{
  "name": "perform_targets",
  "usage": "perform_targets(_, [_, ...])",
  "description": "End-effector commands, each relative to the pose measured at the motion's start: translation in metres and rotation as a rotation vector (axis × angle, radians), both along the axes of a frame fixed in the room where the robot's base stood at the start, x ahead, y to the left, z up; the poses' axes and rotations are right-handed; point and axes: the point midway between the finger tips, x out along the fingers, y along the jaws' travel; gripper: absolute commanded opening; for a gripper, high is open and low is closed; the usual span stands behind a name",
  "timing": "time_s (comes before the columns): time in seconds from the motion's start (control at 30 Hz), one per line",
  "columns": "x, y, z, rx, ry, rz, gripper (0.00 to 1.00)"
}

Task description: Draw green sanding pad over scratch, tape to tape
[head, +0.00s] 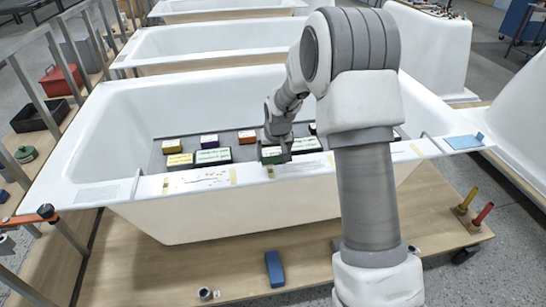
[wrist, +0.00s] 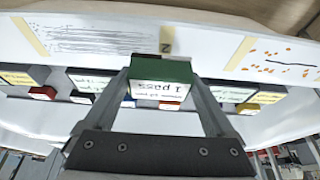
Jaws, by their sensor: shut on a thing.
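My gripper (head: 277,150) is shut on the green sanding pad (head: 271,154), just inside the tub's front rim. In the wrist view the green pad (wrist: 160,74) sits between the fingertips, its white face reading "1 pass". The pad looks apart from the rim top, though the gap is hard to judge. On the rim, a patch of fine grey scratches (wrist: 95,40) lies beside a tape strip (wrist: 30,37).
A blue block (head: 274,269) lies on the wooden platform. A blue sheet (head: 464,142) is on the right rim.

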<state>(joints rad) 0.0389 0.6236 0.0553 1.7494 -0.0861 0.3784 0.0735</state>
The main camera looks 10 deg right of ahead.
Motion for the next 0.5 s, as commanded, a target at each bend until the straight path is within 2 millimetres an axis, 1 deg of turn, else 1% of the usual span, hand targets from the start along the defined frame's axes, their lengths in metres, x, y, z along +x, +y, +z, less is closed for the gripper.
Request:
perform_targets(0.03, [0.0, 0.0, 0.007, 0.0, -0.001, 0.0, 0.38])
perform_targets(0.1, [0.001, 0.0, 0.012, 0.0, -0.001, 0.0, 0.38])
perform_targets(0.5, [0.001, 0.001, 0.038, 0.0, -0.002, 0.0, 0.38])
